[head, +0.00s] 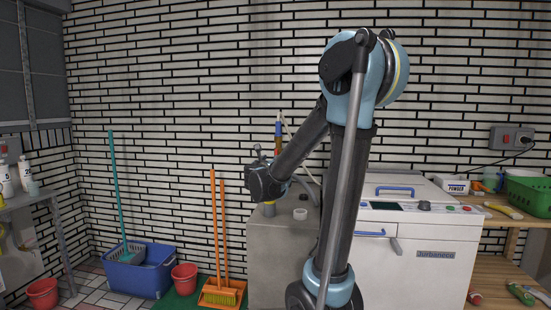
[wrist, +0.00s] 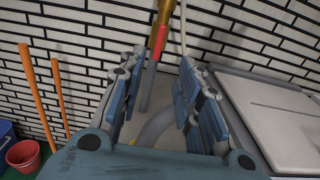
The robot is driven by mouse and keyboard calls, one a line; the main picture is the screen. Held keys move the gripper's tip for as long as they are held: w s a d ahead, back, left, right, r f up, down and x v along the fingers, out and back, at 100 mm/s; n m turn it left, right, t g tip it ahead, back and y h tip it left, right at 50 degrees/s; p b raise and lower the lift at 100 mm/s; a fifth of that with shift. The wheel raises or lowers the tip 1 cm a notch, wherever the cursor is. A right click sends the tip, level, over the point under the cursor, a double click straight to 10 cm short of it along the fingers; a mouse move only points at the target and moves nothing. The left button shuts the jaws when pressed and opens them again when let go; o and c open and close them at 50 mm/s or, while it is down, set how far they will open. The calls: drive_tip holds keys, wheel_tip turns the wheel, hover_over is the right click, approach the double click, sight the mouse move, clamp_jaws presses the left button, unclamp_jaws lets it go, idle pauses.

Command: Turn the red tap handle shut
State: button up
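In the wrist view a red part (wrist: 160,38), which may be the red tap handle, sits on an upright pipe below a brass-coloured section (wrist: 166,10). A grey pipe (wrist: 149,85) runs down from it. My gripper (wrist: 162,64) is open, its two blue-grey fingers wide apart and nothing held between them. The red part appears between and beyond the fingertips; I see no contact. In the head view the upright pipe (head: 278,130) stands against the wall behind my arm. My gripper end (head: 262,180) is just in front of its lower part, which is hidden.
A grey sink block (head: 270,260) stands below my gripper, with a white machine (head: 425,262) to its right. Orange-handled brooms (head: 222,235), a blue crate (head: 150,277) and a red bucket (head: 184,279) are on the left. A curved grey hose (wrist: 158,127) lies below the fingers.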

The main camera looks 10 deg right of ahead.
drive_tip(key=x, duration=1.7)
drive_tip(key=shift+w, duration=0.1)
clamp_jaws()
